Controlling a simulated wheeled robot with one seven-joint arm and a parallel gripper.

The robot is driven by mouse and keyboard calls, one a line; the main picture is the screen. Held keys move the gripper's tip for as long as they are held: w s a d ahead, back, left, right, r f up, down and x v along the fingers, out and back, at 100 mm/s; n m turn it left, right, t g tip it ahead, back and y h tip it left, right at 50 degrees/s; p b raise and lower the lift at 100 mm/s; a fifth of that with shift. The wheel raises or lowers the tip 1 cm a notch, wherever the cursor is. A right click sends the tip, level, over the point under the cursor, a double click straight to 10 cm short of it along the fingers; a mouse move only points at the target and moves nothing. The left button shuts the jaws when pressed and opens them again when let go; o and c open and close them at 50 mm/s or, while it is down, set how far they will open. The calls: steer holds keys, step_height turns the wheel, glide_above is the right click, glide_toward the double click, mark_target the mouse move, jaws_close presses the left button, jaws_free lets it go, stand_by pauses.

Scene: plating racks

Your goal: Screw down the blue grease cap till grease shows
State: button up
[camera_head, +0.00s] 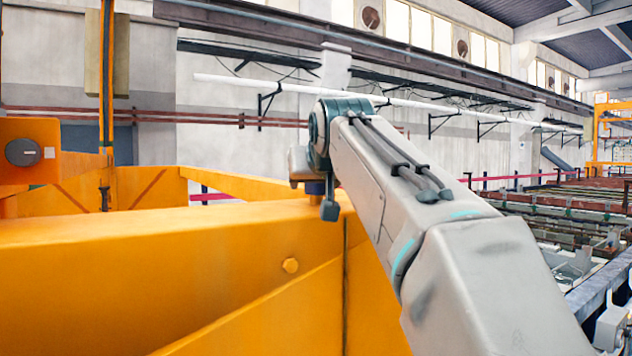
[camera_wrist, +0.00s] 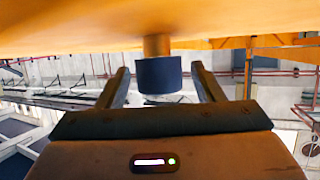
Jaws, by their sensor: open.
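The blue grease cap (camera_wrist: 159,76) is a dark blue cylinder on a brass-coloured stem (camera_wrist: 157,45) that comes out of the yellow beam. My gripper (camera_wrist: 160,68) is open, with one finger on each side of the cap. A gap shows between the cap and each finger, so neither touches it. In the head view, a small part of the cap (camera_head: 315,188) shows above the top of the yellow beam (camera_head: 190,222), beside a dark finger of my gripper (camera_head: 328,207). My wrist hides the rest there. I cannot make out any grease.
A dark round knob (camera_head: 23,152) sits on a yellow box at far left. Racks (camera_head: 560,225) stand at right. Open air surrounds my wrist above the beam.

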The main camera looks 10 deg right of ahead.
steer(key=b+v, duration=0.2)
steer(key=v, duration=1.1)
steer(key=shift+s+b, duration=0.35)
steer(key=shift+b, duration=0.05)
steer(key=shift+a, duration=0.1)
